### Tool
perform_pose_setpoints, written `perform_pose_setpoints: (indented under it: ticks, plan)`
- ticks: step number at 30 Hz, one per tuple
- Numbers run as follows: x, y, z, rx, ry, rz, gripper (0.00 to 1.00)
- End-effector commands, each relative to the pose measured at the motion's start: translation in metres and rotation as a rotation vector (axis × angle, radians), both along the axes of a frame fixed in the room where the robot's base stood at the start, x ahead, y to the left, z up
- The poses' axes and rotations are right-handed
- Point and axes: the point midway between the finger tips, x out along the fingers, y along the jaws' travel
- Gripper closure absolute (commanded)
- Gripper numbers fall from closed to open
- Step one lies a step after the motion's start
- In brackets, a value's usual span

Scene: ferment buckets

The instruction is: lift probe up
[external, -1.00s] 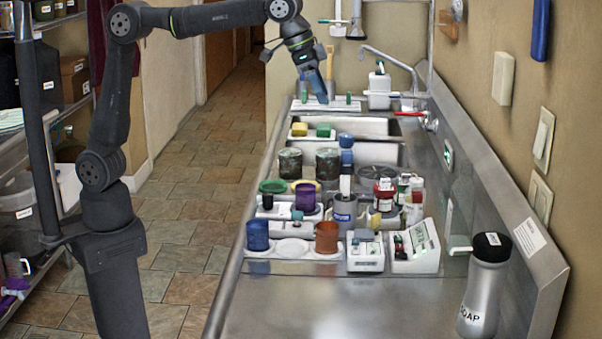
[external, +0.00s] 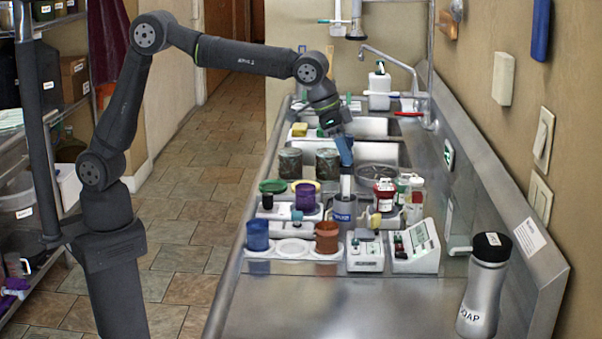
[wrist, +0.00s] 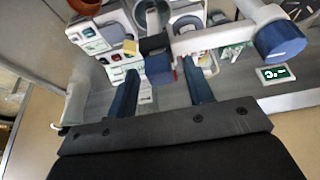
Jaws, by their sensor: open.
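My gripper (external: 345,160) is open and points down just above a grey labelled mug (external: 344,207) in the external view. A white upright shaft (external: 345,184) rises at the mug, and its top is hidden by the gripper. In the wrist view a piece with a blue end (wrist: 159,68) and a dark collar, seemingly the probe, shows between my two fingers (wrist: 161,85). There are visible gaps on both sides of it. A thick white post (wrist: 225,38) with a blue cap (wrist: 280,41) extends to the right of the fingers, close to the camera.
A white meter (external: 416,247) and a small white box (external: 366,252) stand nearer the camera. Purple (external: 306,197), blue (external: 257,235) and brown (external: 327,237) cups stand left. A red-lidded jar (external: 384,195) is close right. The front counter is clear beside the soap bottle (external: 482,285).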

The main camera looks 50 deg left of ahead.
Motion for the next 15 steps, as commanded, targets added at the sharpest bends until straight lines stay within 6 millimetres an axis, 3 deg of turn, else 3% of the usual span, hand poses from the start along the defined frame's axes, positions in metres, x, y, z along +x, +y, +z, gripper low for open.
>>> perform_pose_setpoints:
  ticks: [5,12,15]
  plan:
    - [0.0,0.0,0.0,0.0,0.0,0.0,0.53]
    - [0.0,0.0,0.0001,0.0,0.0,0.0,0.98]
    - [-0.0001,0.0001,0.0002,0.0,0.0,0.0,1.0]
